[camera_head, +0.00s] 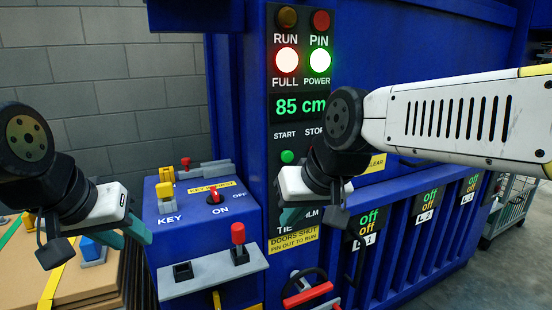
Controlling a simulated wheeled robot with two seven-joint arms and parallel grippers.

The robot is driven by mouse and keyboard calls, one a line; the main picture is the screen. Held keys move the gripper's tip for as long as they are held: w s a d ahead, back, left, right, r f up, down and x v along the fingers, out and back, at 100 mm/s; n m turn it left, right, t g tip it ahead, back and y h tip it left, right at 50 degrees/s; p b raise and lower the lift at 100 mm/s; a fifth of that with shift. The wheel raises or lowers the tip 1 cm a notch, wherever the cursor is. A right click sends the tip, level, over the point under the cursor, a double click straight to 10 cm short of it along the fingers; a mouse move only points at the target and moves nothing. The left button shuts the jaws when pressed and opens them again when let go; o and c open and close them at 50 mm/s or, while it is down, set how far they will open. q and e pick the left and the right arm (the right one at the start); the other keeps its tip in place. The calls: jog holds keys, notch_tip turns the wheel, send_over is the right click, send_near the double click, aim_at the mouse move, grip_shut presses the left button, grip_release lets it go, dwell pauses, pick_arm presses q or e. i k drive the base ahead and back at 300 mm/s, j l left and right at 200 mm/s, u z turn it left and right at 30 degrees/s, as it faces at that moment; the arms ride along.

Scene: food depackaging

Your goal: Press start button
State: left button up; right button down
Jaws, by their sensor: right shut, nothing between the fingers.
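The green START button (287,157) is on the dark control panel of the blue machine, below the START label. My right gripper (292,216) is shut and empty, in front of the lower panel, below the START button. It appears apart from the button, and it hides part of the panel's lower labels. The STOP control is mostly hidden behind my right wrist. My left gripper (95,258) is at the far left, its fingers spread apart with nothing seen between them.
The display (300,107) reads 85 cm, with lit FULL (287,60) and POWER (320,60) lamps above. A blue key box (180,232) with a red switch (215,196) stands left of the panel. Cardboard (85,285) lies below my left gripper.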

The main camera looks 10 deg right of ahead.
aim_at(288, 156)
jog(key=k+j+z, duration=0.1)
jog(key=z, duration=0.35)
jog(key=k+z, duration=0.15)
jog(key=z, duration=0.3)
jog(key=k+z, duration=0.15)
jog(key=z, duration=0.3)
